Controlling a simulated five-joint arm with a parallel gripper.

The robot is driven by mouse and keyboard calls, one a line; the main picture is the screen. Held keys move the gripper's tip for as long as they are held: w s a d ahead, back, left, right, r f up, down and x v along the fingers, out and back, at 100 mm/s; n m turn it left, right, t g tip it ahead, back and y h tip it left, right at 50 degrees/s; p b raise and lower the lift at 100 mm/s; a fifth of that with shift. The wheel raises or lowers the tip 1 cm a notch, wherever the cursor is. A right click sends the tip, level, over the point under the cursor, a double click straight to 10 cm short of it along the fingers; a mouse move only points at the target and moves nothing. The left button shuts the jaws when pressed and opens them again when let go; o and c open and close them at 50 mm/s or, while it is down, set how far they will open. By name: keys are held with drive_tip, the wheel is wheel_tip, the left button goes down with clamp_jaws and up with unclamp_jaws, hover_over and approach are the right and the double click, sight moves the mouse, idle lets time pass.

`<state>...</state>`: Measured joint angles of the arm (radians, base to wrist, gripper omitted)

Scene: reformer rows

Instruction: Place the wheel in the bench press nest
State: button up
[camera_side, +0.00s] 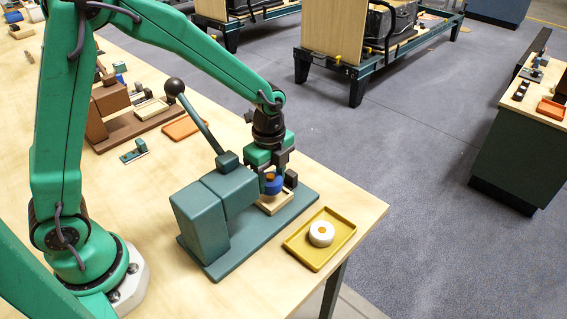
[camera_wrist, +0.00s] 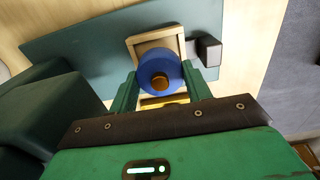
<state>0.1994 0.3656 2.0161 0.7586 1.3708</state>
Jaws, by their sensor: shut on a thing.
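A blue wheel (camera_side: 272,187) with an orange-brown hub is between the fingers of my gripper (camera_side: 272,178), which is shut on it. The wheel also shows in the wrist view (camera_wrist: 158,70), between the green fingers. The nest, a pale wooden square frame (camera_side: 268,209), lies on the base of the teal bench press (camera_side: 215,215). In the wrist view the wheel covers the near part of the nest (camera_wrist: 133,43). The wheel is over the nest in the side view; whether it touches the nest is hidden by the fingers and wheel.
A yellow tray (camera_side: 300,257) with a white wheel (camera_side: 321,233) stands right of the press near the table corner. The press lever with a dark ball knob (camera_side: 174,87) leans up behind. A brown press (camera_side: 108,105) and an orange tray (camera_side: 183,128) are farther back.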

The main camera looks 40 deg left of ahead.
sight(270, 176)
drive_tip(key=shift+f, duration=1.2)
drive_tip(key=shift+f, duration=0.15)
drive_tip(key=o, duration=1)
wheel_tip(270, 176, up, 12)
drive_tip(key=shift+r, duration=0.15)
